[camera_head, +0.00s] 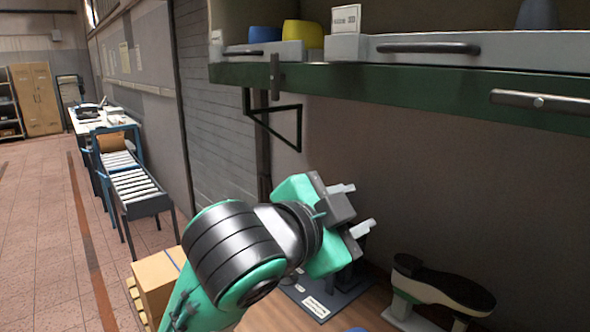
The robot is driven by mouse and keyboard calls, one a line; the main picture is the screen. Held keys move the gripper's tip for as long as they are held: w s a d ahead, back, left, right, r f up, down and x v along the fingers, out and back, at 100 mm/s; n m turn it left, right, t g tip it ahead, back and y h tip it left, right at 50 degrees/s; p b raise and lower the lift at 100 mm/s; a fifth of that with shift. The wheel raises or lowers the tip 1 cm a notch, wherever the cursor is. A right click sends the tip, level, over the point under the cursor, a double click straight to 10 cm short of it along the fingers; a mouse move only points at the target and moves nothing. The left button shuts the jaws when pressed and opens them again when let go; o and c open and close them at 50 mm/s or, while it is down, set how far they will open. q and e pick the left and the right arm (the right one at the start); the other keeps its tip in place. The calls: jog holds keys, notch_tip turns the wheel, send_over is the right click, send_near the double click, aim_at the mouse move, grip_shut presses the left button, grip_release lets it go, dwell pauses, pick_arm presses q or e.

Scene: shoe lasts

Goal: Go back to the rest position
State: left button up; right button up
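My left gripper (353,209) is in the middle of the head view, at the end of a green and black arm that comes in from below. Its two light grey fingers point right and are apart, with nothing between them. It is in front of the wall, above the wooden table (275,315). A shoe last (440,287), dark on top with a pale side and sole edge, lies on a light stand on the table to the right, apart from the gripper. My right gripper is not in view.
A green-edged shelf (400,85) with handled drawers overhangs the table, bearing a yellow object (303,34) and a blue one (264,34). A dark plate with a label (316,307) lies under the gripper. A cardboard box (155,280) and roller conveyor (136,184) stand left; the far-left floor is clear.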

pick_arm(q)
jog(key=a+f+n+g+y, duration=0.1)
jog(key=a+f+n+y, duration=0.4)
jog(key=f, duration=1)
jog(key=a+f+n+g+y, duration=0.1)
jog(key=a+f+n, duration=0.4)
jog(key=a+f, duration=0.75)
jog(key=s+a+f+n+g+y, duration=0.25)
jog(key=s+a+f, duration=0.45)
jog(key=s+f, duration=0.45)
jog(key=s+a+f+n+g+y, duration=0.2)
jog(key=s+a+f+n+g, duration=0.3)
jog(key=s+f, duration=0.65)
notch_tip(320, 180, down, 32)
jog(key=w+m, duration=0.1)
jog(key=m, duration=0.2)
jog(key=s+a+f, duration=0.2)
jog(key=s+f, duration=0.7)
jog(key=s+a+f+g, duration=0.1)
jog(key=s+a+f, duration=0.1)
jog(key=s+f, duration=0.7)
jog(key=shift+s+a+f, duration=0.15)
jog(key=shift+s+f, duration=0.15)
jog(key=shift+f, duration=0.35)
